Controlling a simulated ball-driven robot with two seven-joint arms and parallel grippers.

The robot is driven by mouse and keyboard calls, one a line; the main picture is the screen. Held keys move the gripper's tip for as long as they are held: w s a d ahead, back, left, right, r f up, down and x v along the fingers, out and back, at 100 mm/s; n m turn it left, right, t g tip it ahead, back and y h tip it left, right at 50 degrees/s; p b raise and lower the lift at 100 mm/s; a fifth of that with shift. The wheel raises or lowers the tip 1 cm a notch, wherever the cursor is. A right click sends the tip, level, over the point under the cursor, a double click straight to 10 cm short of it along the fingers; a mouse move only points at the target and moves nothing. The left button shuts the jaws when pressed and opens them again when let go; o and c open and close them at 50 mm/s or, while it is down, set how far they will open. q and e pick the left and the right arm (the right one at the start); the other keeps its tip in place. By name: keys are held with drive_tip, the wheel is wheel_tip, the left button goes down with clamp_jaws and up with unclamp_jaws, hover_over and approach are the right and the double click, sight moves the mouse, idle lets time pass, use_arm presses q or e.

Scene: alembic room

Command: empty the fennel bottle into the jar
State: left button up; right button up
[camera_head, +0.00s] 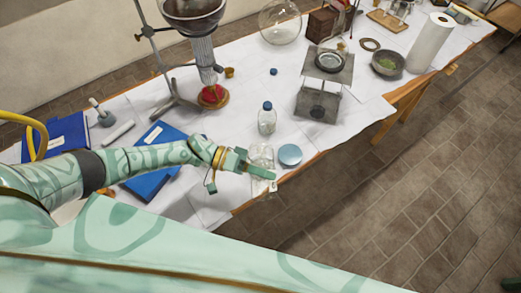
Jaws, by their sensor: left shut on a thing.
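My left gripper (257,171) reaches in from the left over the front edge of the table. It is shut on a clear glass vessel (262,153), partly hidden behind the fingers; I cannot tell whether this is the fennel bottle or the jar. A small clear bottle with a blue cap (267,119) stands upright just behind it, and its label cannot be read. A round blue-grey lid or lidded container (290,155) is close to the right of the gripper. My right gripper is not in view.
A metal burner stand (325,85) is behind and to the right. A flask stand (208,75) is behind and to the left. Blue books (155,145) lie on the left. A small blue cap (273,71) lies farther back. The table's front edge is close to the gripper.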

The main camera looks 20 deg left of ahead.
use_arm(q)
drive_tip(key=shift+f+m+t+y+p, duration=0.1)
drive_tip(key=shift+m+t+y+p, duration=0.35)
drive_tip(key=shift+m+p, duration=0.55)
drive_tip(key=shift+w+f+m+y+p, duration=0.15)
drive_tip(key=shift+m+y+p, duration=0.2)
drive_tip(key=shift+m, duration=0.35)
drive_tip(key=shift+w+a+f+m+t+y+p, duration=0.15)
drive_tip(key=shift+m+t+y+p, duration=0.1)
drive_tip(key=shift+m+t, duration=0.15)
drive_tip(key=shift+w+r+m+t+y+p, duration=0.15)
drive_tip(key=shift+m+t+p, duration=0.1)
drive_tip(key=shift+m, duration=0.25)
drive_tip(key=shift+w+a+f+m+t+y+p, duration=0.15)
drive_tip(key=shift+w+m+t+y+p, duration=0.2)
drive_tip(key=shift+m+t+p, duration=0.45)
drive_tip(key=shift+s+r+m+t+p, duration=0.2)
drive_tip(key=shift+r+m+t+p, duration=0.1)
drive_tip(key=shift+m, duration=0.6)
drive_tip(key=shift+s+m+t+y, duration=0.15)
drive_tip(key=shift+m+t+y, duration=0.2)
drive_tip(key=shift+m, duration=0.15)
drive_tip(key=shift+f, duration=0.1)
